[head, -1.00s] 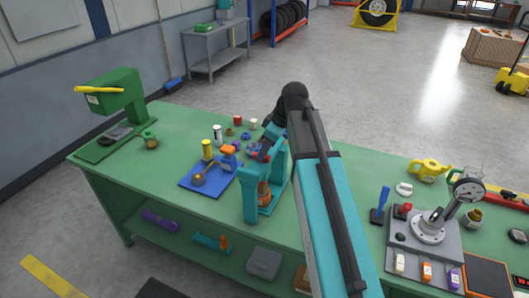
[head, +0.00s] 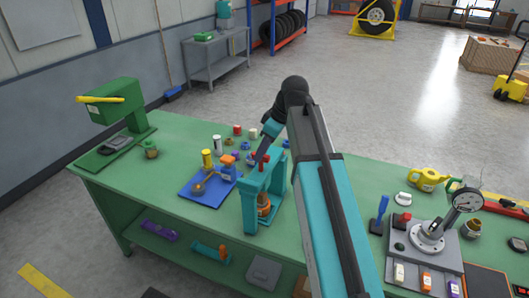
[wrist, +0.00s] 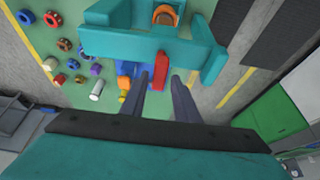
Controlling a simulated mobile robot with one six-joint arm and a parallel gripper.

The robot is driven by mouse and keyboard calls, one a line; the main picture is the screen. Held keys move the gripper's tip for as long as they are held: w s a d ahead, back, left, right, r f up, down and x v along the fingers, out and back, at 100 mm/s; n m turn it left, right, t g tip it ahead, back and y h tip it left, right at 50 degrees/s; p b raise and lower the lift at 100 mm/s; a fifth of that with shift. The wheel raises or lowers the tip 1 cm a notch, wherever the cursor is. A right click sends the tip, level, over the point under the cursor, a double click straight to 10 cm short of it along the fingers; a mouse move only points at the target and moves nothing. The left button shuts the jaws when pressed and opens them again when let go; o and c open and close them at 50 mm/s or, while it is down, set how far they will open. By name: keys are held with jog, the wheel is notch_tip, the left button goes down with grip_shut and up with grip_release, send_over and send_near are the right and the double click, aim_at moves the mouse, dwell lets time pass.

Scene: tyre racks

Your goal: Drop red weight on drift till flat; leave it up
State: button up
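A teal upright frame (head: 249,205) stands on the green bench. An orange-brown piece (head: 264,203) sits low between its posts; its top also shows in the wrist view (wrist: 165,14). In the wrist view a red upright piece (wrist: 160,70), perhaps the weight or its handle, shows by the frame's teal crossbar (wrist: 130,44). My gripper (wrist: 162,78) is open, with one dark finger on each side of the red piece. I see a gap on the right; contact on the left is unclear. The drift is not clearly made out.
Several small coloured rings and nuts lie behind. A green machine (head: 112,105) stands at the left end; a grey gauge stand (head: 450,250) is at the right.

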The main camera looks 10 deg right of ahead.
jog(key=shift+o, duration=0.5)
jog(key=shift+s, duration=0.1)
jog(key=shift+d+r+b, duration=0.25)
jog(key=shift+r+b, duration=0.05)
jog(key=shift+r, duration=0.2)
jog(key=b+v, duration=0.3)
jog(key=v, duration=0.9)
jog(key=shift+r+b, duration=0.35)
jog(key=shift+s, duration=0.1)
